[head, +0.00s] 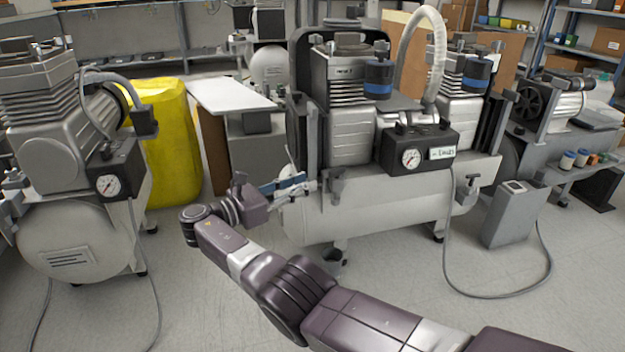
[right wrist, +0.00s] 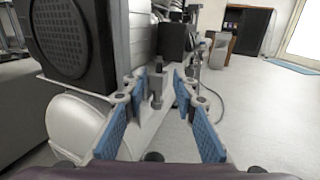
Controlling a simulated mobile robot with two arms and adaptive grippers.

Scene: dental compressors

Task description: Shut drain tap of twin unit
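The twin unit is the middle compressor, with two ribbed pump heads over a pale horizontal tank (head: 385,212). A grey upright fitting (head: 336,186) stands on the tank's left front; a similar one (head: 472,190) is at the right. I cannot tell for sure which part is the drain tap, or how its handle is set. My right gripper (head: 310,184) is at the tank's left end, just left of the near fitting. In the right wrist view its blue-padded fingers are apart, with a grey fitting (right wrist: 156,88) beyond and between the tips, apparently untouched. My left gripper is out of view.
A gauge box (head: 418,150) sits on the twin unit's front.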

